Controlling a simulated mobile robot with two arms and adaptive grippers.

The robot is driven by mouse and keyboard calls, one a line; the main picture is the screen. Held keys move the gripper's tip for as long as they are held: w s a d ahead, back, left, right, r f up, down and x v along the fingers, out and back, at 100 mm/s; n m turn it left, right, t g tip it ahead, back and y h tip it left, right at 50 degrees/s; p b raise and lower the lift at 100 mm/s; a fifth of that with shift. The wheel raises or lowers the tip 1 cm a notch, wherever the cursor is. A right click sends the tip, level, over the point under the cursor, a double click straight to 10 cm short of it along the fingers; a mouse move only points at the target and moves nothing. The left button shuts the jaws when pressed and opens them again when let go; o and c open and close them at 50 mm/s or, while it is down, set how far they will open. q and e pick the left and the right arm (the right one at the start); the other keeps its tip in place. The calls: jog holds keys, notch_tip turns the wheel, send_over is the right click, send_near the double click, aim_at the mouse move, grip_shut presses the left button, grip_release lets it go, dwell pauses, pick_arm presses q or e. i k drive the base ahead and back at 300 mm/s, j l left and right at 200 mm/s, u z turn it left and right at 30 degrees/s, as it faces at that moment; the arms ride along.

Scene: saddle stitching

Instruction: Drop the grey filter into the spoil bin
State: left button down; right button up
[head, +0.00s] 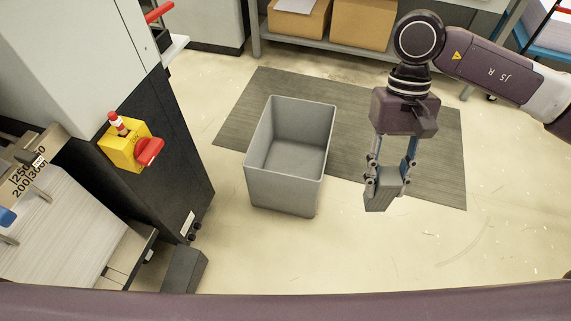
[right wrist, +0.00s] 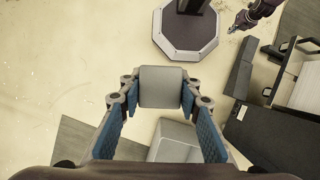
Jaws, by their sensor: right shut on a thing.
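The grey filter (head: 379,195) is a small grey block hanging between the fingertips of my right gripper (head: 389,170). In the right wrist view the filter (right wrist: 161,87) is clamped between the blue finger pads. The spoil bin (head: 283,190) is an open grey box on the floor, and its visible inside looks empty. In the head view the filter is to the right of the bin, outside its rim. The bin (right wrist: 172,140) also shows partly behind the fingers in the right wrist view. My left gripper (right wrist: 240,22) appears small at the top of that view, its jaws unclear.
A dark grey mat (head: 240,125) lies under and behind the bin. A machine with a black side panel (head: 165,150) and a yellow-red switch (head: 131,147) stands at left. Cardboard boxes (head: 360,24) sit on a shelf at the back. Floor in front of the bin is clear.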

aim_at(295, 173)
jog(key=u, duration=1.5)
jog(key=l+u, duration=0.35)
jog(key=l, duration=0.5)
jog(key=l+u, duration=0.3)
jog(key=l, duration=0.6)
jog(key=k+l, duration=0.1)
jog(key=l, duration=0.45)
jog(key=k+l, duration=0.1)
jog(key=l, duration=1.05)
jog(key=k, duration=0.05)
